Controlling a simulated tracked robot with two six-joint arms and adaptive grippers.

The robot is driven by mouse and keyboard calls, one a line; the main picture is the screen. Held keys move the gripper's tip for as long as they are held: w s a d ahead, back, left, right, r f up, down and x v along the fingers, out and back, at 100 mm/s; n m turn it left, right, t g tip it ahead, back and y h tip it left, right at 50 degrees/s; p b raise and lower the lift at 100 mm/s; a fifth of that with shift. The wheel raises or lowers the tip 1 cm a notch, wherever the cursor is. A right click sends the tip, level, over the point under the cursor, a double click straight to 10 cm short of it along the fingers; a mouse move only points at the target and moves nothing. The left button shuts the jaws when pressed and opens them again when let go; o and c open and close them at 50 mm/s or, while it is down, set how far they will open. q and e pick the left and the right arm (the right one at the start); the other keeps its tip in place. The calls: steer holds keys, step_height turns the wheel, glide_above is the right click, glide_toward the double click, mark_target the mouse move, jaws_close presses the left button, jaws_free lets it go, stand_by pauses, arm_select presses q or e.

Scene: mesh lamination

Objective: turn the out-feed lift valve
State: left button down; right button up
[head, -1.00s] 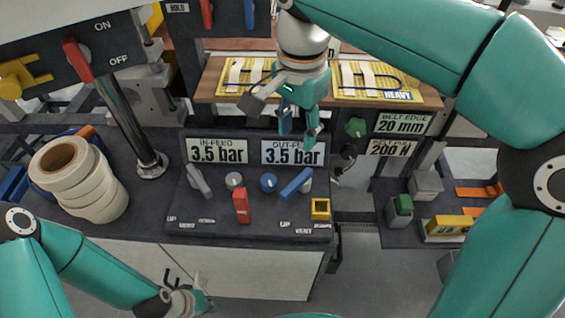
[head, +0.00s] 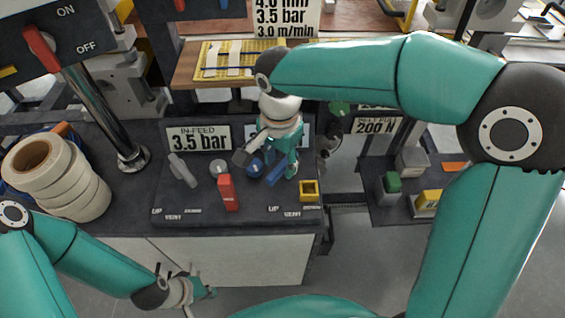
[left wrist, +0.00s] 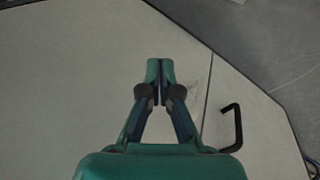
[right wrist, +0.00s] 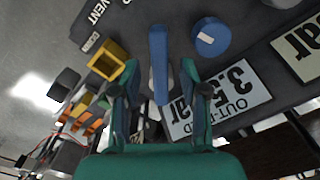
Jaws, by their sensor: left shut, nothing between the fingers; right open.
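The out-feed lift valve has a blue lever handle (right wrist: 158,62); in the head view the handle (head: 276,176) shows just below my right gripper. My right gripper (head: 277,170) is open. In the right wrist view its fingers (right wrist: 158,80) stand on either side of the lever's near end; I cannot tell whether they touch it. A round blue knob (right wrist: 210,38) is beside the lever. The out-feed display (right wrist: 222,100) shows in the right wrist view and is mostly hidden by my arm in the head view. My left gripper (left wrist: 160,72) is shut and empty in front of the pale cabinet front.
Left on the panel are the in-feed display (head: 198,138) at 3.5 bar, a grey lever (head: 183,170), a grey knob (head: 219,168) and a red lever (head: 228,193). A yellow square part (head: 309,190) is close on the right. White tape rolls (head: 62,180) stand at far left.

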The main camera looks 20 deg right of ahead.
steer(key=shift+f, duration=0.7)
